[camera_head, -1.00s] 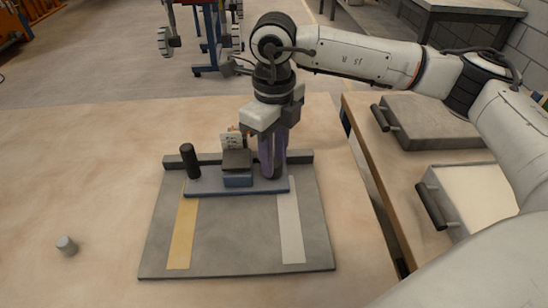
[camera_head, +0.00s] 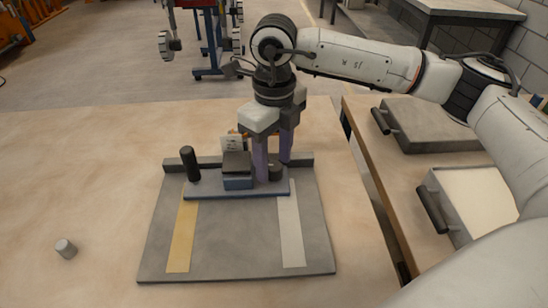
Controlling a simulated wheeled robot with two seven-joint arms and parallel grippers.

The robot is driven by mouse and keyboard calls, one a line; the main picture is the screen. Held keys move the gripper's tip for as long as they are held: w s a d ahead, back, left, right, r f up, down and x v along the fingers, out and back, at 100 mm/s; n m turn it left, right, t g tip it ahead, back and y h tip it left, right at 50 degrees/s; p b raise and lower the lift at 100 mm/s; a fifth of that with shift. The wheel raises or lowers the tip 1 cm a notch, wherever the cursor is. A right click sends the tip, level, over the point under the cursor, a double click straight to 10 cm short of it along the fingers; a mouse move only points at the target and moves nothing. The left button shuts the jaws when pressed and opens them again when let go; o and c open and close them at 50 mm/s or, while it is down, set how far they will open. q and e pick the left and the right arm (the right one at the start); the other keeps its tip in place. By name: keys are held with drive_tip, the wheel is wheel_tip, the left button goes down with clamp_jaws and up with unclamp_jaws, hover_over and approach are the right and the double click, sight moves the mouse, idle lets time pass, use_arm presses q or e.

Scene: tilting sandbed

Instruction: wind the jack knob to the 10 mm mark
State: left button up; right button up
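The jack stands on a blue base plate (camera_head: 212,190) at the back of a grey tilting board (camera_head: 236,240). A dark knob (camera_head: 275,174) sits at the right end of the base plate, partly hidden by a finger. A dark-topped block (camera_head: 237,165) stands left of it. My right gripper (camera_head: 273,165) points down over the knob. Its purple fingers stand apart on either side of it, with a gap showing between them. My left gripper is out of view.
A black upright handle (camera_head: 190,164) stands at the left end of the base plate. Yellow (camera_head: 182,238) and pale (camera_head: 291,232) strips lie on the board. A small grey cylinder (camera_head: 66,249) is at left. Two handled boxes (camera_head: 430,122) (camera_head: 475,192) sit at right.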

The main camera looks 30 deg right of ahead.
sight(274, 165)
drive_tip(key=shift+r, duration=0.1)
wheel_tip(274, 165, up, 10)
idle(0.5)
idle(0.4)
